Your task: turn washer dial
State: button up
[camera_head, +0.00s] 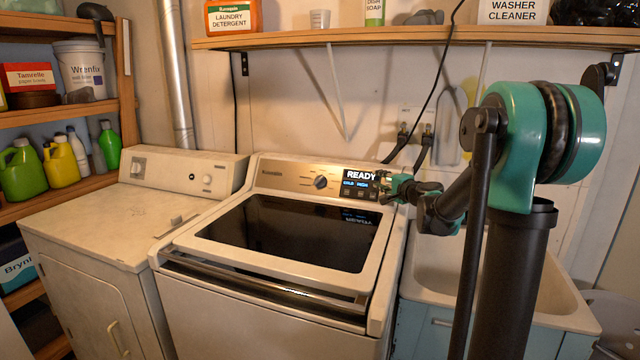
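The washer (255,305) stands in the middle of the head view, with a dark glass lid that is shut. Its dial (320,182) is a round dark knob on the metallic control panel at the back. A lit display (360,179) to the right of the dial reads "READY". My gripper (386,186) is at the right end of the panel, by the display and to the right of the dial, apart from it. The gripper is small and dark here, and I cannot tell whether its fingers are open or shut.
A white dryer (100,232) stands left of the washer. A utility sink (545,290) is on the right, partly behind my arm. A wooden shelf (430,36) with laundry supplies runs above the washer. Bottles fill shelves at the left. Space above the washer lid is clear.

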aim_at(320, 182)
jog(key=o, duration=0.7)
jog(key=a+m, duration=0.2)
jog(key=a, duration=0.1)
jog(key=s+a+f+m+t, duration=0.1)
jog(key=a+m, duration=0.1)
jog(key=a, duration=0.2)
jog(key=s+a+f+m+h, duration=0.1)
jog(key=a+m, duration=0.1)
jog(key=a, duration=0.1)
jog(key=shift+s+a+f+t, duration=0.15)
jog(key=shift+a+f+t, duration=0.1)
jog(key=shift+t, duration=0.15)
jog(key=s+a+f+m, duration=0.1)
jog(key=a+m, duration=0.1)
jog(key=s+a+f+m+h, duration=0.1)
jog(key=s+a+m, duration=0.2)
jog(key=m, duration=0.1)
jog(key=shift+s+a+f+m+t+h, duration=0.15)
jog(key=shift+a+f+m+t+h, duration=0.15)
jog(key=shift+a+f+t, duration=0.1)
jog(key=x, duration=1.7)
jog(key=shift+a+f, duration=0.1)
jog(key=shift+f, duration=0.05)
jog(key=shift+c, duration=0.6)
jog(key=c, duration=1.1)
